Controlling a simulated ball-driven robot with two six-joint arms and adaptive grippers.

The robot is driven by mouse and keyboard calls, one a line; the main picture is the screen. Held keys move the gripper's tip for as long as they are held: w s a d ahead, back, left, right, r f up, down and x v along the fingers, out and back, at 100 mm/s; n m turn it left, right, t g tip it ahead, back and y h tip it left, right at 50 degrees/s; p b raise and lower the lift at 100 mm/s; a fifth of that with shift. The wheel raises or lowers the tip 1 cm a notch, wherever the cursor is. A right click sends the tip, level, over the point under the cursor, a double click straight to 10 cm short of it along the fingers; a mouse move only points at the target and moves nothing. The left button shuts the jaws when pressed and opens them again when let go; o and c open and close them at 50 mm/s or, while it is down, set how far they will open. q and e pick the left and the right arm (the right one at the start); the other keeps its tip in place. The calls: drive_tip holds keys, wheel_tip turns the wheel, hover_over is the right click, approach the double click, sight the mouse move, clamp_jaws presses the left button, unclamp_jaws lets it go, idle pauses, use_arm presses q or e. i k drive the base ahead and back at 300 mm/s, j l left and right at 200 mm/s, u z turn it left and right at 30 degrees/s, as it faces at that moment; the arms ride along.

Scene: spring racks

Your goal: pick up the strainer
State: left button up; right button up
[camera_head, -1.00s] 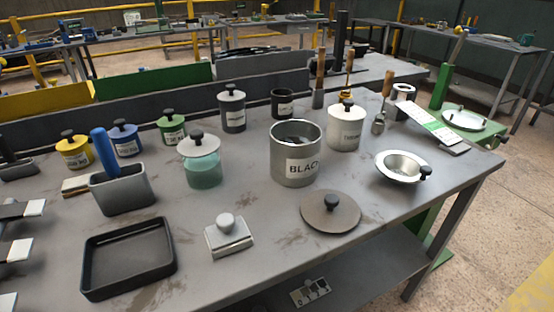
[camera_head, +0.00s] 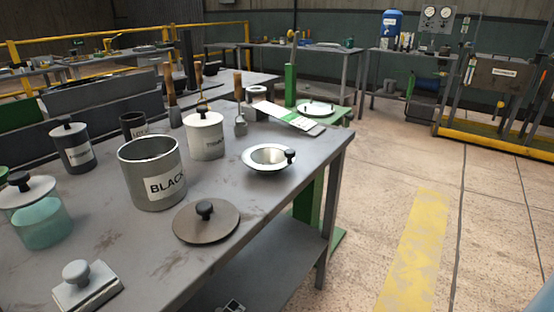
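A shallow silver bowl with a wide rim and a black knob (camera_head: 268,158) sits near the right edge of the grey workbench (camera_head: 240,255). It is the thing that looks most like the strainer; I cannot make out any holes in it. It stands apart from the things around it. Neither of my grippers is in view.
An open metal can labelled BLACK (camera_head: 153,180) and a flat brown lid with a black knob (camera_head: 206,221) are left of the bowl. Open floor lies to the right.

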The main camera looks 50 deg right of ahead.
sight(268, 158)
drive_tip(key=z, duration=1.4)
